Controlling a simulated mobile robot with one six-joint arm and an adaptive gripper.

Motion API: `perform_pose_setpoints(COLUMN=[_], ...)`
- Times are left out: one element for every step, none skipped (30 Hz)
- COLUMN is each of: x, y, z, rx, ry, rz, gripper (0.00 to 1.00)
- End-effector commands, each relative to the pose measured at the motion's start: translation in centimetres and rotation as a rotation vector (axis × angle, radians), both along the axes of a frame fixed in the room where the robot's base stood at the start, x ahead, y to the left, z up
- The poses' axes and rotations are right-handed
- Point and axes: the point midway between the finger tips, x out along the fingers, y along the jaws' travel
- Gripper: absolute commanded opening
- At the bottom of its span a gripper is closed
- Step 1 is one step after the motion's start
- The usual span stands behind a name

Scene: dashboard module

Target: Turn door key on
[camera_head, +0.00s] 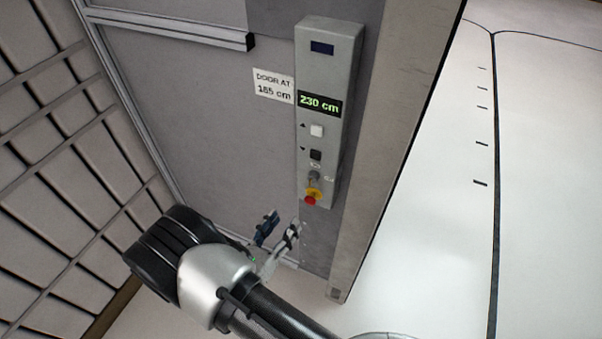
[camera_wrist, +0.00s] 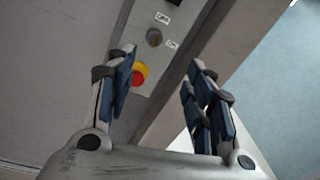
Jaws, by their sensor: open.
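The door key switch (camera_head: 314,176) is a small grey knob low on a grey control panel (camera_head: 340,75), just above a red and yellow stop button (camera_head: 311,198). In the wrist view the key switch (camera_wrist: 154,37) is a dark round knob between two small white labels. The stop button (camera_wrist: 138,76) is below it, partly beside the left finger. My gripper (camera_head: 279,229) is open and empty, below and left of the panel's lower end. In the wrist view my gripper's fingers (camera_wrist: 160,82) point toward the panel, apart from the key switch.
The panel has a white button (camera_head: 317,131), a black button (camera_head: 316,154) and a display (camera_head: 319,104) reading 230 cm. A sign (camera_head: 273,86) reads "DOOR AT 185 cm". A grey post edge (camera_head: 395,150) stands right of the panel. White floor lies beyond it.

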Motion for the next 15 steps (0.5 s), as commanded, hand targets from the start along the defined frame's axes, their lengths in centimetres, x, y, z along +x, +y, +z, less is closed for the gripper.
perform_pose_setpoints(x=[-0.2, -0.1, 0.0, 0.2, 0.4, 0.9, 1.2, 1.7, 2.4, 2.9, 3.5, 4.3, 4.9, 5.5, 6.4], y=[0.3, 0.5, 0.5, 0.4, 0.3, 0.1, -0.1, -0.4, -0.7, -1.0, -1.2, -1.6, -1.9, -2.1, -2.5], z=[-0.3, -0.4, -0.5, -0.6, -0.6, -0.6, -0.6, -0.6, -0.5, -0.5, -0.5, -0.5, -0.5, -0.5, -0.5], rx=[-0.012, -0.016, -0.019, -0.019, -0.019, -0.018, -0.018, -0.018, -0.018, -0.018, -0.018, -0.018, -0.018, -0.018, -0.017], ry=[0.002, 0.001, 0.001, 0.001, 0.001, 0.0, 0.001, 0.001, 0.001, 0.001, 0.001, 0.001, 0.001, 0.001, 0.001], rz=[0.018, 0.026, 0.031, 0.032, 0.031, 0.029, 0.028, 0.027, 0.027, 0.024, 0.025, 0.023, 0.023, 0.023, 0.022], gripper=[0.48, 0.48, 0.48, 0.48, 0.48, 0.48, 0.48, 0.48, 0.48, 0.48, 0.48, 0.48, 0.48, 0.48, 0.48])
